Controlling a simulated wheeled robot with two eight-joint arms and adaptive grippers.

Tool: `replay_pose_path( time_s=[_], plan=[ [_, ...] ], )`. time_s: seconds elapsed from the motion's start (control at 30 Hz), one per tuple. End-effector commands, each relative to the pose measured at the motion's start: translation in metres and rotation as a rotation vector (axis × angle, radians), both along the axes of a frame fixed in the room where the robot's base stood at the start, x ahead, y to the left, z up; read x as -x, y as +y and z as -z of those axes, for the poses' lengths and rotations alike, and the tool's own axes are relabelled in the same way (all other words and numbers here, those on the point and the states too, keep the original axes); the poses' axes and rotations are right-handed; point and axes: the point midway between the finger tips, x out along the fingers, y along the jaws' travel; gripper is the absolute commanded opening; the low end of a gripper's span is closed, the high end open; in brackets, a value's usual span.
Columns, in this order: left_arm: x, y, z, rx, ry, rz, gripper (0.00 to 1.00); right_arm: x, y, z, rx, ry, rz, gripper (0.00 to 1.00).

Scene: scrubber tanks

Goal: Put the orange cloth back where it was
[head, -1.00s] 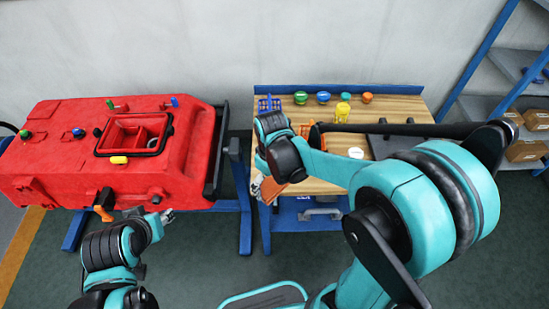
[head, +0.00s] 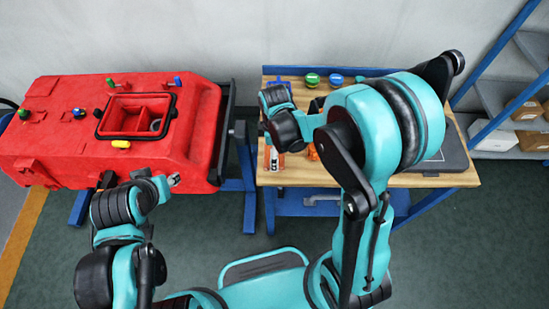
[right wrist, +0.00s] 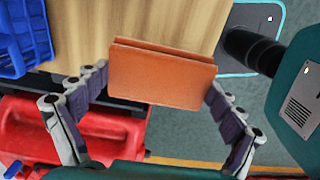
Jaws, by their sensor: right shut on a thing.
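The orange cloth (right wrist: 160,78) is a folded flat block in the right wrist view. My right gripper (right wrist: 162,88) is shut on it, with one finger at each side end. The wooden top of the workbench (right wrist: 165,22) lies behind the cloth. In the head view my right gripper (head: 273,160) is over the bench's left front corner, and the cloth is mostly hidden there by the gripper and arm. My left gripper (head: 172,181) is by the front right of the red tank (head: 190,130); its fingers are too small to judge.
A blue basket (right wrist: 22,38) stands on the bench near the cloth. Green (head: 312,80) and blue (head: 337,81) knobs stand along the back. A dark flat case (head: 452,155) lies at the right. A gap separates tank and bench. A shelf rack (head: 500,95) stands at far right.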

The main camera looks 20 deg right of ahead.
Motion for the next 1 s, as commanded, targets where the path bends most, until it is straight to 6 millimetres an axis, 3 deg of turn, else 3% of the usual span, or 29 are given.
replay_pose_path(
  time_s=[0.17, 0.4, 0.77, 0.8, 1.0],
  plan=[
    [0.0, 0.0, 0.004, 0.0, 0.0, 0.0, 0.4, -0.004, -0.002, 0.011, 0.0, 0.0, 0.0, 0.67],
    [0.0, 0.0, 0.017, 0.0, 0.0, 0.0, 0.4, -0.004, -0.001, 0.043, 0.0, 0.0, 0.001, 0.67],
    [0.0, 0.0, 0.02, 0.0, 0.0, 0.0, 0.4, -0.004, -0.001, 0.046, 0.0, 0.0, 0.001, 0.67],
    [0.0, 0.0, 0.02, 0.0, 0.0, 0.0, 0.4, -0.004, -0.001, 0.046, 0.0, 0.0, 0.001, 0.99],
    [0.0, 0.0, 0.019, 0.0, 0.0, 0.0, 0.4, -0.004, -0.001, 0.045, 0.0, 0.0, 0.001, 1.0]
  ],
)
